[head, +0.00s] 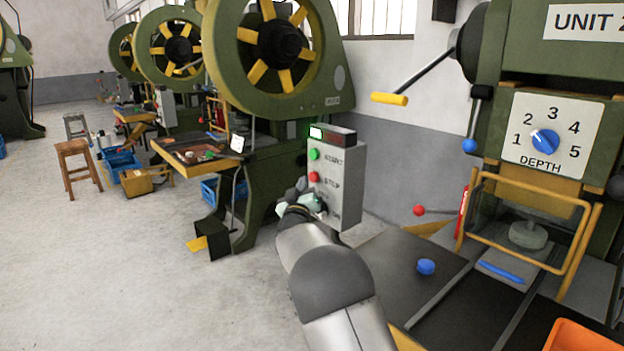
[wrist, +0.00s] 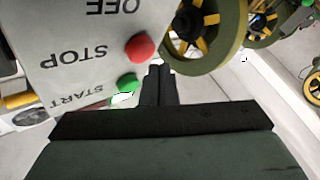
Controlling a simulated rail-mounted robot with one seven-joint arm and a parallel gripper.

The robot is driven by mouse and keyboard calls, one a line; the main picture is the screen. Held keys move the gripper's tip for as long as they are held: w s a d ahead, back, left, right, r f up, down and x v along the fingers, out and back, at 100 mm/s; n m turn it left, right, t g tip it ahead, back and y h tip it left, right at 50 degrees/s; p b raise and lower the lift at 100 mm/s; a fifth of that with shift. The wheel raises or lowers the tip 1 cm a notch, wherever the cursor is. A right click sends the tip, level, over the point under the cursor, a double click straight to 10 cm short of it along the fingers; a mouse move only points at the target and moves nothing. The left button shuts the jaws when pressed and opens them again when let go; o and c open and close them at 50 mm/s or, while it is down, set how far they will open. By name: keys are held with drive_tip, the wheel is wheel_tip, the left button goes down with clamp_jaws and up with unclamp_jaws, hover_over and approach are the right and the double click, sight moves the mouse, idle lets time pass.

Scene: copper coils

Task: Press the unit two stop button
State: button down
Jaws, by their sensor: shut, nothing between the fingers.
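A grey control box (head: 340,180) stands left of the press marked UNIT 2. In the head view its red STOP button (head: 314,176) sits below the green START button (head: 314,154). My gripper (head: 302,185) is just below the red button in that view. The wrist view shows the panel upside down, with the red button (wrist: 140,47) and the green button (wrist: 128,83) left of my shut fingers (wrist: 157,70). The fingertips appear close beside the red button; I cannot tell whether they touch it. My gripper hides part of the lower panel.
A dark display (head: 332,134) tops the box. Open floor lies left.

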drive_tip(key=shift+w+d, duration=0.1)
drive_tip(key=shift+w+d, duration=0.2)
drive_tip(key=shift+d, duration=0.05)
drive_tip(key=shift+w+d+b, duration=0.3)
drive_tip(key=shift+w+d, duration=0.05)
drive_tip(key=shift+d, duration=0.05)
idle(0.8)
idle(0.4)
drive_tip(key=shift+s+a, duration=0.65)
drive_tip(key=shift+a, duration=0.05)
drive_tip(key=shift+a, duration=0.1)
drive_tip(key=s+a, duration=0.1)
drive_tip(key=s+a+b, duration=0.1)
drive_tip(key=s+a, duration=0.1)
drive_tip(key=shift+s+a, duration=0.15)
drive_tip(key=shift+a, duration=0.15)
idle(0.4)
